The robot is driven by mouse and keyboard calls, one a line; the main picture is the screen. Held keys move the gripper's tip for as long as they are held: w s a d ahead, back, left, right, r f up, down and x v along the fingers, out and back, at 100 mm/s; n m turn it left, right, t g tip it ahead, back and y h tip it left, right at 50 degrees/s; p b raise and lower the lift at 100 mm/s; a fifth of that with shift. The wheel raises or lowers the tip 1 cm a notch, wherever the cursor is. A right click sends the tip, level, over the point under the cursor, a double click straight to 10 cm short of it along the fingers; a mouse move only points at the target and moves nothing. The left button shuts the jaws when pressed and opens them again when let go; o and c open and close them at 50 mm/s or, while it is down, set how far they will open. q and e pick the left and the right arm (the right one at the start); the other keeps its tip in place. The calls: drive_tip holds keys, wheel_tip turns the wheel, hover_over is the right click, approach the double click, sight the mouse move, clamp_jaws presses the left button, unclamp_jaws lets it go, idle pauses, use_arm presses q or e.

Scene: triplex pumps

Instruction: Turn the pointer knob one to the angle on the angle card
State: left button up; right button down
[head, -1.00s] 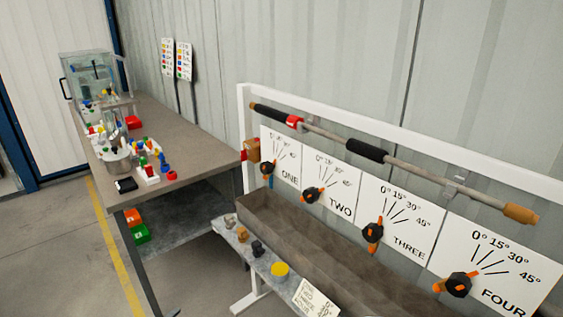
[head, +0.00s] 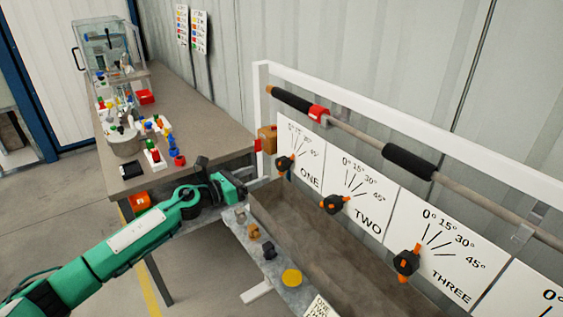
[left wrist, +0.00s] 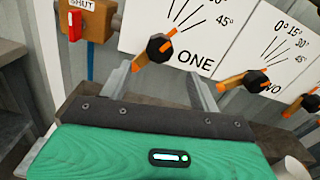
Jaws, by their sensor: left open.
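Pointer knob one (head: 285,163) is black with an orange pointer, on the white panel marked ONE (head: 309,175). In the left wrist view, knob one (left wrist: 160,47) has its long orange end slanting down-left and a short orange tip up-right. My left gripper (head: 245,188) is in front of and left of the knob, apart from it. In the left wrist view, its open fingers (left wrist: 160,75) are spread below and either side of the knob, with nothing between them. The angle card (head: 320,307) is cut off at the bottom edge; its angle is unreadable. My right gripper is out of view.
Knob two (head: 335,204) and knob three (head: 406,262) are to the right on the same frame. A grey trough (head: 300,225) and a shelf with small fittings and a yellow disc (head: 291,278) lie below.

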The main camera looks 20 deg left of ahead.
sight(279, 166)
use_arm(q)
drive_tip(key=p+x, duration=0.2)
drive_tip(key=x, duration=0.7)
drive_tip(key=shift+w+d, duration=0.1)
drive_tip(key=shift+w, duration=0.1)
clamp_jaws()
